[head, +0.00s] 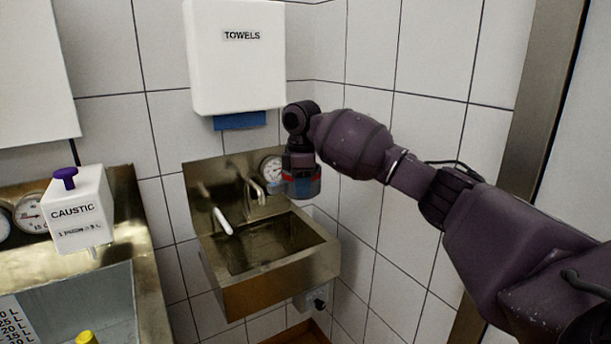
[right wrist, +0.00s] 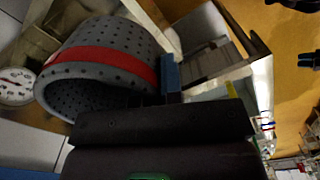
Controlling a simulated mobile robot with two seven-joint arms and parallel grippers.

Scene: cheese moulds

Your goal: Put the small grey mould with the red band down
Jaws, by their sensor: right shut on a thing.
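The small grey mould with the red band (right wrist: 112,68) fills the left of the right wrist view. It is a perforated cup lying tilted there, with its open rim toward the lower left. My right gripper (right wrist: 172,78) is shut on its wall; a blue finger shows against the side. In the head view the mould (head: 299,188) hangs small and partly hidden under my right gripper (head: 303,168), in front of the wall beside the right back of the metal sink. My left gripper is in neither view.
The metal hand sink (head: 262,285) has a white-handled lever and an open basin. A towel dispenser (head: 236,60) hangs above. A caustic dispenser (head: 80,210) and a larger metal basin (head: 142,290) stand at left.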

